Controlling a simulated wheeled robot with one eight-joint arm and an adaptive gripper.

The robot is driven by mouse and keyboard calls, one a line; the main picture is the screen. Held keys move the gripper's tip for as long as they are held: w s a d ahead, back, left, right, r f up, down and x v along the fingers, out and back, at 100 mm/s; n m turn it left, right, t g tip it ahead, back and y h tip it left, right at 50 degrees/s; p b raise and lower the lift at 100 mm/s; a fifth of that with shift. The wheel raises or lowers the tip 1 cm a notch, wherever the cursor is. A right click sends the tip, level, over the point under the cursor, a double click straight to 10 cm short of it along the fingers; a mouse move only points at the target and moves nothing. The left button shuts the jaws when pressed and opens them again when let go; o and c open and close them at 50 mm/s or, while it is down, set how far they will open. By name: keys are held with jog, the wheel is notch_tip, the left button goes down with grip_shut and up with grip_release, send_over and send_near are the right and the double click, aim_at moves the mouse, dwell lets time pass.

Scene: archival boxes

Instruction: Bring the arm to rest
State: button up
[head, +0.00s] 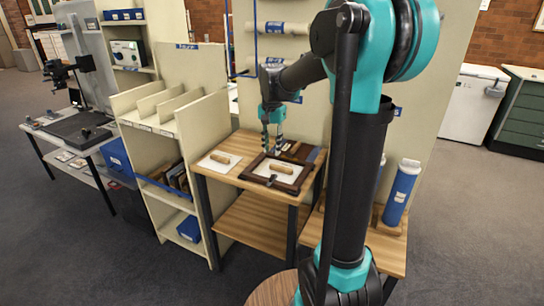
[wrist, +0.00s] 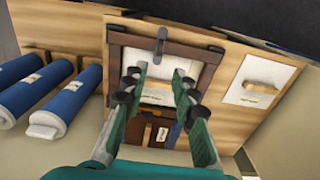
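My gripper (head: 272,148) hangs at the end of my arm above a wooden side table (head: 236,176). In the wrist view my gripper (wrist: 160,76) points down with its two fingers apart and nothing seen between them. Below it lies a dark brown wooden frame (head: 296,188) around a white panel with a wooden handle (head: 281,168). The frame (wrist: 119,48) also shows in the wrist view, partly hidden by the fingers. My gripper appears apart from the frame.
Left of the frame lies a white board with a wooden handle (head: 220,158). Brown and blue items (head: 297,151) lie behind the frame. A divided shelf unit (head: 205,127) stands left of the table. A blue roll (head: 401,193) stands at right. Open carpet (head: 465,220) lies farther right.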

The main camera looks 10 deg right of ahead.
jog(key=shift+r, duration=0.3)
jog(key=s+d+f+n+t, duration=0.2)
jog(key=s+f, duration=0.5)
jog(key=s, duration=0.4)
jog(key=s+d+f+n+t, duration=0.2)
jog(key=s+f+n, duration=0.3)
jog(key=s+f, duration=0.3)
jog(key=s, duration=0.3)
jog(key=shift+s+d+f, duration=0.2)
jog(key=shift+d, duration=0.05)
